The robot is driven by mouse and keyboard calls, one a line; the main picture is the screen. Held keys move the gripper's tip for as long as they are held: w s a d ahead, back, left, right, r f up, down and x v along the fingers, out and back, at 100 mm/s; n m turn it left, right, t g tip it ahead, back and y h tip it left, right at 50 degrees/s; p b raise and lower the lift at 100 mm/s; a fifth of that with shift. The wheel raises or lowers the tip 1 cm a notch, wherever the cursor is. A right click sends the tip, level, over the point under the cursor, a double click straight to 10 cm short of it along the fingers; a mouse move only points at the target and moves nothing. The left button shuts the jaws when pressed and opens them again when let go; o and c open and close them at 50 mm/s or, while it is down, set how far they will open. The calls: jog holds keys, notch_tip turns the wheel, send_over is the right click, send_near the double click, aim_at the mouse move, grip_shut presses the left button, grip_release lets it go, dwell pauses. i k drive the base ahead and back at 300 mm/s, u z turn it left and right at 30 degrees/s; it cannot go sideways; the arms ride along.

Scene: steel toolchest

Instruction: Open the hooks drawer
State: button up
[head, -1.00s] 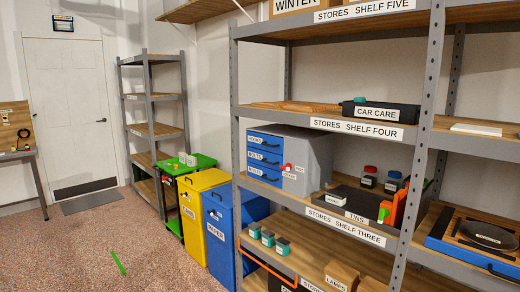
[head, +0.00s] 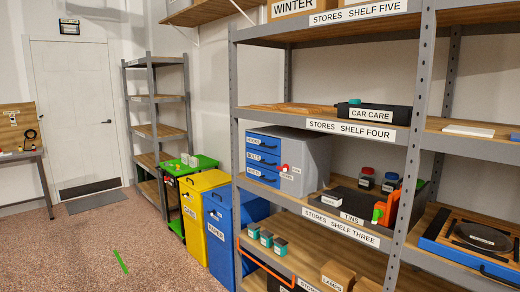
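A grey steel toolchest (head: 312,152) with blue drawer fronts stands at the left end of the shelf labelled Stores Shelf Three. Its top drawer (head: 280,145) carries a small white label that appears to read Hooks, and has a dark handle. Two more blue drawers sit below it, a middle one (head: 275,161) and a bottom one (head: 263,176); their small labels are hard to read. All three fronts look flush and shut. A red knob (head: 284,168) with small white tags shows at the chest's front right edge. My gripper is not in view.
A grey shelf post (head: 235,130) stands just left of the chest. A dark Tins tray (head: 345,208) with jars and an orange item (head: 388,208) is to its right. Blue (head: 220,240) and yellow (head: 193,215) bins stand at lower left. The floor (head: 80,245) left is mostly clear.

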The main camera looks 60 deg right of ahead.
aim_at(265, 144)
jog(key=z, duration=0.1)
jog(key=i, duration=0.95)
jog(key=u, duration=0.1)
